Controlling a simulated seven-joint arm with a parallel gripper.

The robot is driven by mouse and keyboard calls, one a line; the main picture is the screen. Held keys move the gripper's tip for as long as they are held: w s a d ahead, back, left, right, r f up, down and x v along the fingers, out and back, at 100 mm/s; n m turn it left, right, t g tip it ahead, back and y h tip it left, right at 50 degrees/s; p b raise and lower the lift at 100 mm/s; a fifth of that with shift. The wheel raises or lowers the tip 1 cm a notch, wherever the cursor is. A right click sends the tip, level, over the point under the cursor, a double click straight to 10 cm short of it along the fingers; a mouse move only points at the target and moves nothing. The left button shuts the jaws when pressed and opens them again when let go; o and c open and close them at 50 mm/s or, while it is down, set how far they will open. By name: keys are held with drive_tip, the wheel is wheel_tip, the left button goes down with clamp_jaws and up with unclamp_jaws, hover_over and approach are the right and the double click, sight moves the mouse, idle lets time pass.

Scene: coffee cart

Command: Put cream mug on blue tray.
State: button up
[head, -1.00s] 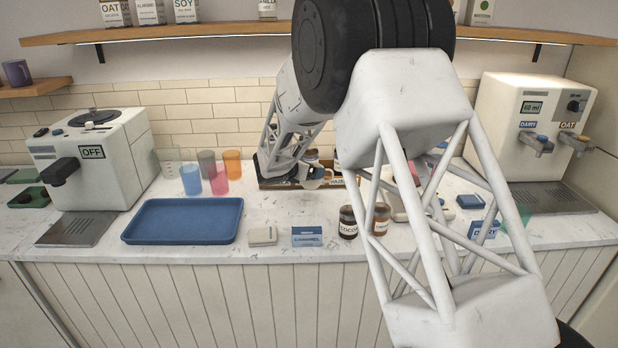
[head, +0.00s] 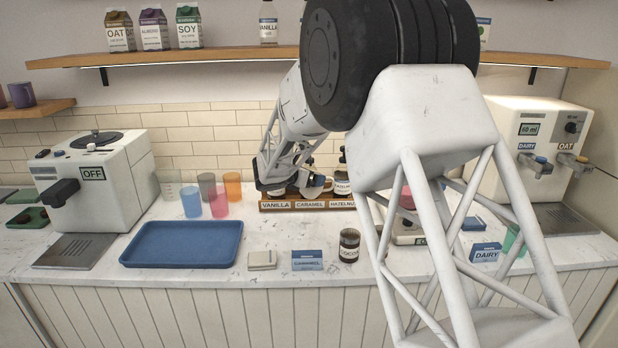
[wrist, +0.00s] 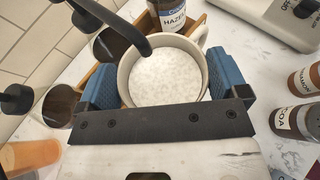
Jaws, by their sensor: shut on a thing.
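The cream mug (wrist: 166,75) fills the middle of the wrist view, between the two blue finger pads of my gripper (wrist: 170,88). My gripper is shut on it. The mug's handle points to the upper right, and a pale speckled surface shows inside its rim. In the head view my gripper (head: 303,184) is at the back of the counter, by the front of the syrup rack; my wrist mostly hides the mug there. The blue tray (head: 183,245) lies empty on the counter, left of and nearer than my gripper.
The syrup rack (head: 313,205) holds bottles; a dark pump spout (wrist: 128,42) reaches over the mug in the wrist view. Coloured cups (head: 219,204) stand behind the tray. A small beige box (head: 262,259), a blue carton (head: 307,261) and a cocoa jar (head: 349,246) line the front counter.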

idle(0.3)
drive_tip(key=s+a+f+n+t+y, duration=0.2)
drive_tip(key=s+a+n+y, duration=0.2)
drive_tip(key=s+a, duration=1)
drive_tip(key=s+a+f+n+t+y, duration=0.2)
drive_tip(key=s+a+n+y, duration=0.3)
drive_tip(key=s+a, duration=0.9)
drive_tip(key=shift+a+y, duration=0.3)
drive_tip(key=shift+a, duration=0.9)
drive_tip(key=shift+w+f, duration=0.1)
drive_tip(key=w+a+f, duration=0.1)
drive_tip(key=w+a, duration=0.8)
drive_tip(key=w, duration=0.4)
drive_tip(key=shift+f, duration=0.25)
drive_tip(key=shift+f, duration=1.75)
